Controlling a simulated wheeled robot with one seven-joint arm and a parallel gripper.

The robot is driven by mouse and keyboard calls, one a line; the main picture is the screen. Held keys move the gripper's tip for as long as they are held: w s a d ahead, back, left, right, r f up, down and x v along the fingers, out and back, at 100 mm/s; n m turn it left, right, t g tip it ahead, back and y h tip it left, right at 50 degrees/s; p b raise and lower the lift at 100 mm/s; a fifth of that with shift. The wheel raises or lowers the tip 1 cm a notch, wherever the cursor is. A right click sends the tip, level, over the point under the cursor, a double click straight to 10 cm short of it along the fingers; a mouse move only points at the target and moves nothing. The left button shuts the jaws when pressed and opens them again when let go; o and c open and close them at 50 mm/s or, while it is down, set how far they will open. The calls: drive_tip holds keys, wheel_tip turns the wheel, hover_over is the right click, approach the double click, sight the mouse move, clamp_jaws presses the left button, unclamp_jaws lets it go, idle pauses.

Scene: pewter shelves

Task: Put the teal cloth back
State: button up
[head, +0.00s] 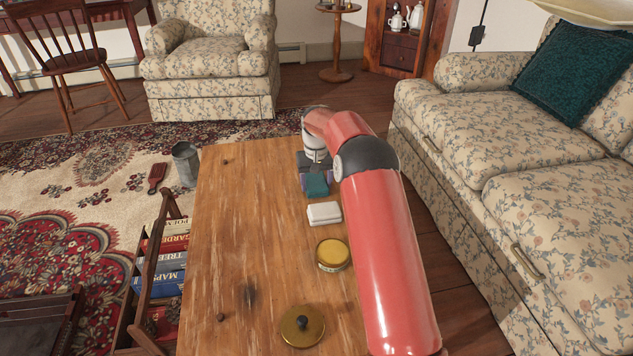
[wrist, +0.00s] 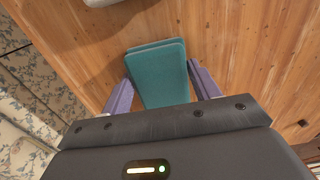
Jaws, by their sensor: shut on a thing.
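The teal cloth (head: 316,186) is a small folded rectangle at the far part of the wooden table (head: 245,220), near its right edge. In the wrist view the cloth (wrist: 160,75) lies between the two purple fingers of my gripper (wrist: 160,92). My gripper (head: 317,183) is shut on it, with a finger along each side. The head view does not show clearly whether the cloth touches the table or is held just above it.
A white block-like item (head: 324,213), a round yellow-topped tin (head: 332,254) and a round brass lid (head: 302,326) with a dark knob lie in a row towards the near end. The table's left half is mostly clear. A floral sofa (head: 505,130) stands along the right.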

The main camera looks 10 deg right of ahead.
sight(317, 183)
drive_tip(key=o, duration=0.9)
drive_tip(key=shift+f, duration=0.1)
wheel_tip(317, 183, up, 12)
drive_tip(key=p, duration=0.2)
drive_tip(key=s+r+t, duration=0.1)
drive_tip(key=s+r, duration=0.8)
drive_tip(key=r, duration=0.3)
drive_tip(key=s+r+t, duration=0.2)
drive_tip(key=s+r, duration=0.1)
drive_tip(key=s, duration=0.9)
drive_tip(key=s+r+t, duration=0.1)
drive_tip(key=s+r, duration=0.1)
drive_tip(key=s, duration=1)
drive_tip(key=shift+t, duration=0.8)
drive_tip(key=s+f, duration=0.2)
drive_tip(key=s, duration=0.1)
drive_tip(key=s+f, duration=0.1)
drive_tip(key=s, duration=0.3)
drive_tip(key=s+f, duration=0.2)
drive_tip(key=s, duration=0.2)
drive_tip(key=shift+s+f, duration=0.25)
drive_tip(key=shift+f, duration=0.1)
